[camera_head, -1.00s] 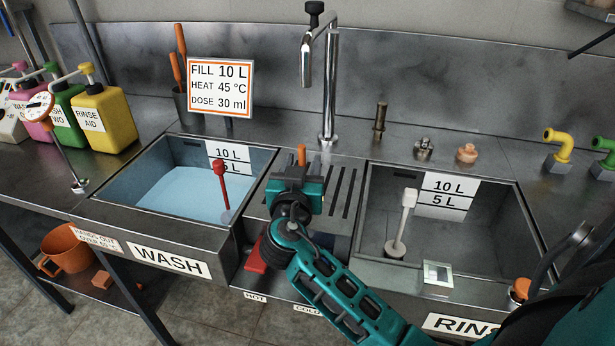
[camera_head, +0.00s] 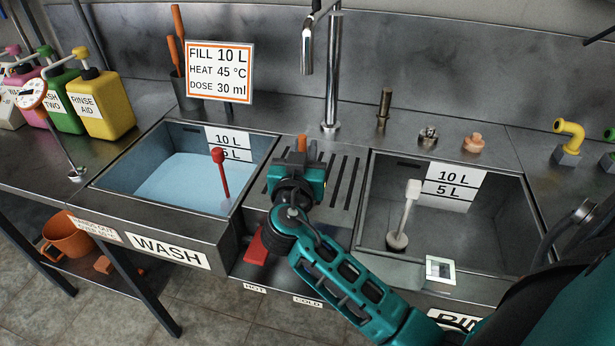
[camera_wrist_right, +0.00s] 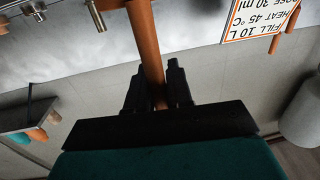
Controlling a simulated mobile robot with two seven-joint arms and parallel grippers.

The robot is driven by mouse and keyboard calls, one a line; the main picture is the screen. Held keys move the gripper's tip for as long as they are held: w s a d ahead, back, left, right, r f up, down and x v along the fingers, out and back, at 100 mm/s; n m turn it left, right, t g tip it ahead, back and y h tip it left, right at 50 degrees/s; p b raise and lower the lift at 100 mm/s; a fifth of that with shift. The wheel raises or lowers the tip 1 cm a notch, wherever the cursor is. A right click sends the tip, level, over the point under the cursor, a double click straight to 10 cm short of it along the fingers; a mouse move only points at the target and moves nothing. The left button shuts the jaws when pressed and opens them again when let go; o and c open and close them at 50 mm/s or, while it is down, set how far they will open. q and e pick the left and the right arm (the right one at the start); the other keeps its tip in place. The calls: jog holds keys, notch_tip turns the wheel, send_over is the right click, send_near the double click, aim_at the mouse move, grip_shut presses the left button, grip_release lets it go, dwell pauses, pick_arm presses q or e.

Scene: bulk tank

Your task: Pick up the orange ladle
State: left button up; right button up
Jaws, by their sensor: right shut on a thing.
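My right gripper (camera_head: 302,157) is over the ribbed drainboard between the two sinks, seen from behind in the head view. In the right wrist view my right gripper (camera_wrist_right: 160,88) is shut on an orange rod-like handle (camera_wrist_right: 147,45), which runs between its two black fingers and out of the top of the picture. In the head view only a short orange tip (camera_head: 302,142) shows beyond the gripper. I take this to be the orange ladle; its bowl is hidden by my gripper or out of view. My left gripper is not in view.
The wash sink (camera_head: 180,205) at left holds bluish water and a red-handled tool (camera_head: 222,175). The rinse sink (camera_head: 450,225) at right holds a white-handled brush (camera_head: 405,215). A tap (camera_head: 331,80) and a sign (camera_head: 220,72) stand behind. A dark holder (camera_head: 185,95) contains orange-handled tools.

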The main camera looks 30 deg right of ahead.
grip_shut()
jog(key=shift+r, duration=0.25)
notch_tip(320, 180, up, 9)
jog(key=shift+r+p, duration=0.2)
jog(key=shift+p, duration=0.25)
dwell(0.8)
jog(key=s+a+f+n+t+y, duration=0.4)
jog(key=s+a+f+n+y, duration=0.3)
jog(key=a+y, duration=0.4)
jog(key=shift+s+a+f+n+t+y, duration=0.25)
jog(key=shift+s+f+n+t+y, duration=0.15)
jog(key=shift+f+n+y, duration=0.3)
